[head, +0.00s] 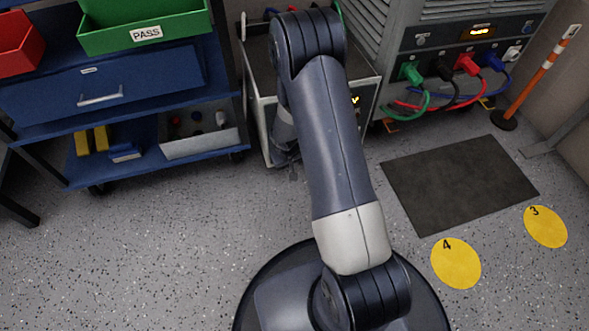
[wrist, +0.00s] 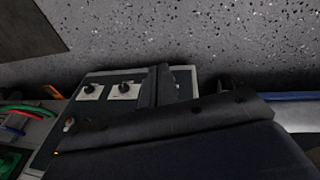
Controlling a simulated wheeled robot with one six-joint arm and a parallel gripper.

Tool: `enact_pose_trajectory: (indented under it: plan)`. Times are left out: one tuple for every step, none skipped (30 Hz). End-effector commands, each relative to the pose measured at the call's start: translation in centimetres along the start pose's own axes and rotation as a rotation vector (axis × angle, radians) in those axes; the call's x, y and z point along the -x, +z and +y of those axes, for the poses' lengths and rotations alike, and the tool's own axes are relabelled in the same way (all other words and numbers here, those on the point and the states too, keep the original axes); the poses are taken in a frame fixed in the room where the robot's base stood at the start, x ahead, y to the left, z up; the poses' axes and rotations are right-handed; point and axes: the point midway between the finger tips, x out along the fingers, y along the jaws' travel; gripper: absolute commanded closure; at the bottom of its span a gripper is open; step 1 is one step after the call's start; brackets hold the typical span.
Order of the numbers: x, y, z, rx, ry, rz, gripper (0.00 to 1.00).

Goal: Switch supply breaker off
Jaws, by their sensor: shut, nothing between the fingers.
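The supply breaker cannot be picked out with certainty. In the wrist view, a light-framed cabinet panel carries a left black knob (wrist: 91,90) and a second black knob (wrist: 124,89) on pale plates. My gripper (wrist: 156,86) is shut and empty, and its dark fingers cover part of this panel beside the second knob. Whether they touch the panel cannot be told. In the head view my gripper (head: 293,170) shows low in front of the small cabinet (head: 262,120), mostly behind my arm. My arm hides most of the cabinet front.
A grey unit (head: 420,45) with a lit display and coloured plugged cables stands at the right.

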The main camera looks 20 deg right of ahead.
Motion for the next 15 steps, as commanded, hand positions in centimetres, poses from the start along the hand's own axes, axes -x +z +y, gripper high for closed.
enact_pose_trajectory:
  plan:
    - [0.3, 0.8, -0.2, 0.002, -0.001, -0.002, 1.00]
    - [0.4, 1.1, -0.3, 0.002, 0.000, -0.001, 1.00]
    - [0.5, 1.5, -0.4, 0.002, 0.000, -0.001, 1.00]
    - [0.6, 1.7, -0.5, 0.001, 0.000, 0.000, 1.00]
    - [0.7, 2.0, -0.5, 0.001, 0.000, 0.000, 1.00]
    - [0.8, 2.3, -0.6, 0.001, 0.000, -0.001, 1.00]
    - [0.9, 2.4, -0.6, 0.001, 0.000, -0.001, 1.00]
    - [0.9, 2.5, -0.7, 0.001, 0.000, -0.001, 1.00]
    - [1.0, 2.7, -0.7, 0.000, 0.000, -0.001, 1.00]
    - [1.0, 2.7, -0.7, 0.000, -0.001, -0.001, 1.00]
    - [1.0, 2.8, -0.7, -0.001, -0.001, -0.001, 1.00]
    - [1.0, 2.8, -0.7, -0.001, -0.001, -0.001, 1.00]
    - [1.1, 2.8, -0.7, -0.001, -0.001, -0.001, 1.00]
    - [1.1, 2.8, -0.7, -0.001, -0.001, -0.001, 1.00]
    - [1.1, 2.8, -0.7, -0.001, -0.001, -0.001, 1.00]
